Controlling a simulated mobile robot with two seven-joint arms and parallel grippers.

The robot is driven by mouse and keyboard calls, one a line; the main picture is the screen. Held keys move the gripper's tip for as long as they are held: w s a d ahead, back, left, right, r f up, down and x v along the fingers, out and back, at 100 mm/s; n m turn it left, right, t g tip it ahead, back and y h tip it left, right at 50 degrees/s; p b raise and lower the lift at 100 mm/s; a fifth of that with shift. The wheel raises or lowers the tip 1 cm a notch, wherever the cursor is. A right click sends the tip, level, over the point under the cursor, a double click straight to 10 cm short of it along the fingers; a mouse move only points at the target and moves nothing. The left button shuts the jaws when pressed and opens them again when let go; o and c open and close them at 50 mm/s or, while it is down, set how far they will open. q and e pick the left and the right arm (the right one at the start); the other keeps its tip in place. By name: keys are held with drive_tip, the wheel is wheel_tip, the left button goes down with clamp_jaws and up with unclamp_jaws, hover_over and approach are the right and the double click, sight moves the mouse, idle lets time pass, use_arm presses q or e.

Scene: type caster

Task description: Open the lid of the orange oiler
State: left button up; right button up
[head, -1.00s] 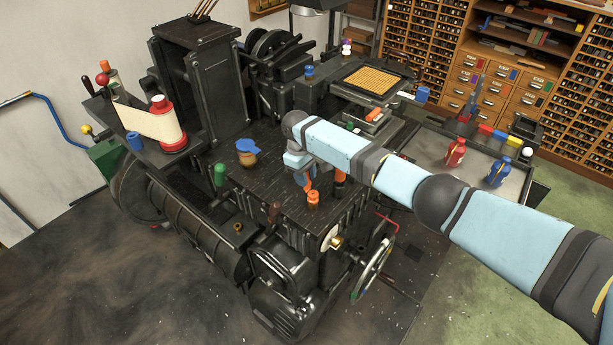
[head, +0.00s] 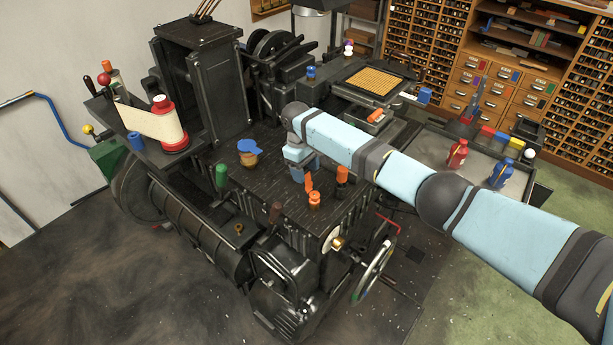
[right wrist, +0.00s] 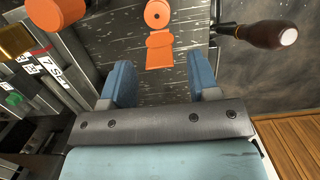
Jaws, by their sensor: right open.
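The orange oiler (head: 314,200) stands near the front edge of the black machine top. In the right wrist view its round orange top (right wrist: 158,14) shows from above. An orange flap-like piece (right wrist: 160,50), seemingly its lid, lies between that top and my gripper; it also shows behind the oiler in the head view (head: 309,181). Its exact angle is hard to tell. My right gripper (right wrist: 161,80) is open and empty, its blue fingers on either side below the flap, apart from it. In the head view it hangs behind the oiler (head: 299,174). My left gripper is not in view.
An orange knob (head: 342,174) stands right of the oiler; it also shows in the right wrist view (right wrist: 55,12). A dark handle (right wrist: 265,34) is close by. A blue-lidded copper cup (head: 248,158) and a green knob (head: 221,175) stand to the left.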

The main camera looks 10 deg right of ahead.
wheel_tip(320, 180, up, 11)
drive_tip(key=w+a+b, duration=0.1)
drive_tip(key=shift+w+a+b, duration=0.15)
drive_tip(key=shift+w+b, duration=0.15)
drive_tip(key=shift+b, duration=0.1)
